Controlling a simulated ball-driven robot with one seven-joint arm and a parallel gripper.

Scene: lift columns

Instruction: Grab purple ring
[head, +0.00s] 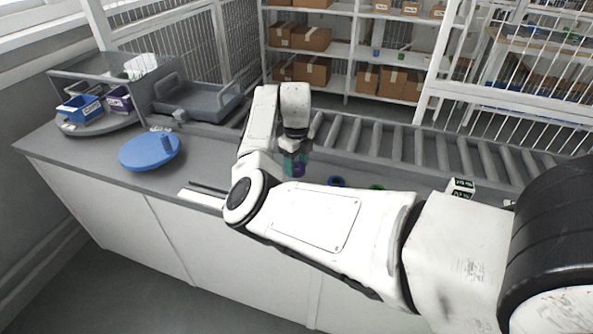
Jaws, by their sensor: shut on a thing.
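My arm reaches across the counter, and my gripper (294,152) points down over it in the middle of the head view. It is shut on a small purple ring (298,168), which shows as a dark purple patch among teal at the fingertips. The fingers hide much of the ring, and I cannot tell whether it touches the counter.
A blue ring-like piece (336,181) and a green one (376,187) lie to the right, partly behind my arm. A blue disc (149,151) with a peg, a blue bin (80,108) and a purple bin (119,99) are left. A roller conveyor (400,138) runs behind.

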